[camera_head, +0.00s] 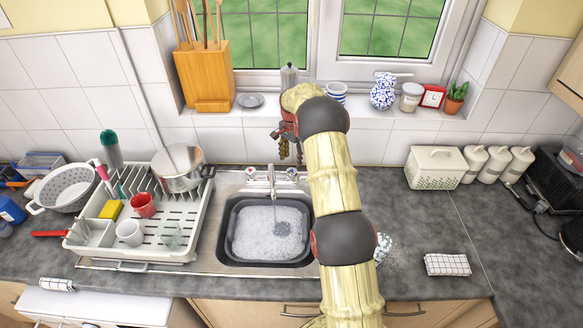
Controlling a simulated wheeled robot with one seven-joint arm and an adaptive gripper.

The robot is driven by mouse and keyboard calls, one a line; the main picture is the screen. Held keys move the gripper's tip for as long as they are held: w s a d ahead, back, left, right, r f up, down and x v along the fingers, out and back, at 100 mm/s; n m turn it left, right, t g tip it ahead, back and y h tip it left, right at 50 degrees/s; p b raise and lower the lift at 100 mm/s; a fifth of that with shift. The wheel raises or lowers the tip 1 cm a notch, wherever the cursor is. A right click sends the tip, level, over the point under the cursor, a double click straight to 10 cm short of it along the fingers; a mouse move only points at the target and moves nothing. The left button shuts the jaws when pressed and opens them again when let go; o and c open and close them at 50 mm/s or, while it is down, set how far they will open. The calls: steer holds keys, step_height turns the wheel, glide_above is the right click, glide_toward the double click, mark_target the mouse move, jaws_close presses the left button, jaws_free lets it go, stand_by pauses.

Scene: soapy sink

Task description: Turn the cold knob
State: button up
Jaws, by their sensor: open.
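The tap (271,180) stands behind the sink, with a thin stream running down from it. A small knob sits on each side of it: the left knob (251,172) and the right knob (292,173). My gripper (291,153) is open and empty. It points down in front of the windowsill, above the right knob and apart from it. My arm comes up from the lower right and hides the counter just right of the right knob.
The sink basin (228,236) holds soapy water. A dish rack (190,247) with a pot (178,168) and cups stands left. The windowsill behind my gripper carries a moka pot (289,77) and jars. The counter (425,220) at right is mostly clear.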

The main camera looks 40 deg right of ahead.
mark_target(291, 171)
steer(key=shift+r, duration=2.55)
